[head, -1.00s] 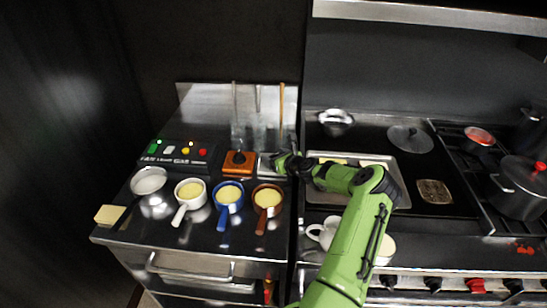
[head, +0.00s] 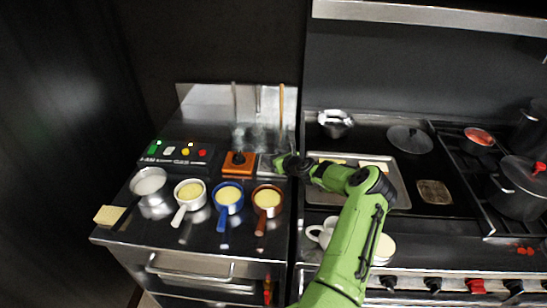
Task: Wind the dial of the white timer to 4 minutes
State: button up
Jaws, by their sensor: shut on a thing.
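My gripper (head: 281,164) is at the back right of the left counter, at the end of my green arm reaching in from the lower right. It is shut on the dial of the white timer. A pale grey-white edge (head: 265,167) shows just left of the gripper and appears to be part of that timer. The gripper hides the rest, so the dial's face and its setting cannot be read. An orange timer (head: 239,162) with a dark dial stands apart, to the left of the gripper.
White (head: 190,191), blue (head: 229,195) and brown (head: 267,198) handled pots stand in front. A metal pot (head: 151,185) and a button panel (head: 178,153) are left. Upright utensils (head: 281,105) stand behind. A tray (head: 402,195), white jug (head: 322,232) and stove (head: 470,180) are right.

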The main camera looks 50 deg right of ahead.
dwell(0.8)
jog(key=o, duration=1)
jog(key=shift+c, duration=0.2)
jog(key=shift+s+r, duration=0.1)
jog(key=shift+s, duration=0.05)
jog(key=v, duration=1.5)
jog(key=shift+s+r+p, duration=0.15)
jog(key=shift+r+p, duration=0.05)
jog(key=shift+p, duration=0.2)
